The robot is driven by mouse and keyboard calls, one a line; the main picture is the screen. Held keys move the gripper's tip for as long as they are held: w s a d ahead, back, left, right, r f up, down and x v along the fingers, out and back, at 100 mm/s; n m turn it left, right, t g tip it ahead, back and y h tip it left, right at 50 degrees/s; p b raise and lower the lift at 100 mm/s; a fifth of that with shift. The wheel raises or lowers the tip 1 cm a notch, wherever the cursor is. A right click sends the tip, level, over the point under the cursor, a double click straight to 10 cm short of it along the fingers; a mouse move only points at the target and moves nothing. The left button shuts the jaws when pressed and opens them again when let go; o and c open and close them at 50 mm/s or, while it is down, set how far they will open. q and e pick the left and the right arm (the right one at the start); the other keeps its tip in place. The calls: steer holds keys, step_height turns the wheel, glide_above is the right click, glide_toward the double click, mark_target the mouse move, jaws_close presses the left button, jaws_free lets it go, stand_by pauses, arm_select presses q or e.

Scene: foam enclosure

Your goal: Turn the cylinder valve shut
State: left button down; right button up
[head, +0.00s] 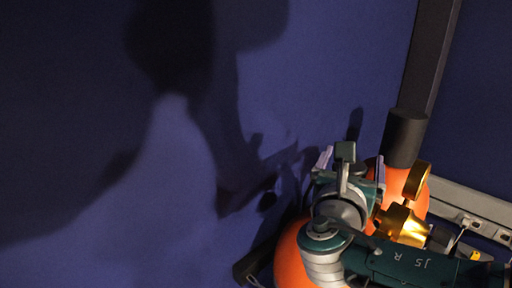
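An orange gas cylinder (291,262) stands at the lower right, partly hidden behind my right arm. A gold-brass valve body (401,226) shows just right of my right gripper, with a round gold knob (417,180) above it. My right gripper (352,163) is in front of the cylinder, left of the brass parts. Its two pale fingers stand apart, and I see nothing held between them. I cannot tell whether it touches the valve. My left gripper is not in view.
A grey metal rail (470,208) runs along the right wall. The blue foam wall (330,60) carries large arm shadows; the left side looks clear.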

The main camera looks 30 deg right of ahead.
steer(key=c, duration=1.3)
steer(key=m+g+h+b, duration=0.1)
steer(key=m+g+b, duration=0.1)
steer(key=g+b, duration=0.2)
steer(key=s+m+g+h+b, duration=0.1)
steer(key=m+g+b, duration=0.2)
steer(key=g+b, duration=0.1)
steer(key=s+m+g+h+b, duration=0.1)
steer(key=m+g+b, duration=0.2)
steer(key=g+b, duration=0.1)
steer(key=shift+d+f+b, duration=0.25)
steer(key=shift+f+b, duration=0.05)
steer(key=shift+b, duration=0.3)
steer(key=shift+s+r+m+g+b, duration=0.15)
steer(key=shift+r+m+g+b, duration=0.1)
steer(key=shift+m+g+b, duration=0.75)
steer(key=o, duration=1.4)
steer(key=shift+c, duration=0.2)
steer(key=shift+r, duration=0.15)
